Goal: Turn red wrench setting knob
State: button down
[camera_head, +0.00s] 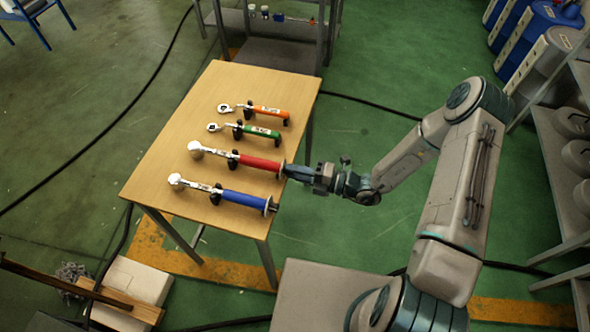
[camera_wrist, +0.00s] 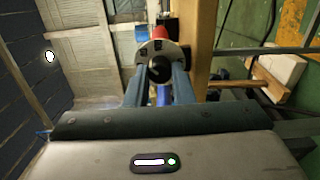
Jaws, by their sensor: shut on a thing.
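The red wrench (camera_head: 258,163) lies across the wooden table, held in black supports, with its round silver head to the left and its handle end at the table's right edge. My gripper (camera_head: 287,171) reaches in from the right and is shut on the setting knob at the handle end. In the wrist view the knob (camera_wrist: 159,70) is dark and sits between my two blue-grey fingers, in front of a round grey disc (camera_wrist: 178,52). The red handle (camera_wrist: 160,32) shows behind the disc. The fingers partly hide the knob's sides.
The blue wrench (camera_head: 243,199) lies just in front of the red one, close to my gripper. Green (camera_head: 262,131) and orange (camera_head: 268,111) wrenches lie farther back. The wooden table (camera_head: 160,150) has bare room on its left. Shelves (camera_head: 555,150) stand at the right.

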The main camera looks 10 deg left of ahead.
dwell(0.4)
jog(key=c, duration=1.2)
grip_release()
jog(key=shift+c, duration=0.2)
jog(key=s+d+b, duration=0.1)
jog(key=d+b, duration=0.1)
jog(key=d, duration=1.1)
jog(key=shift+d, duration=0.4)
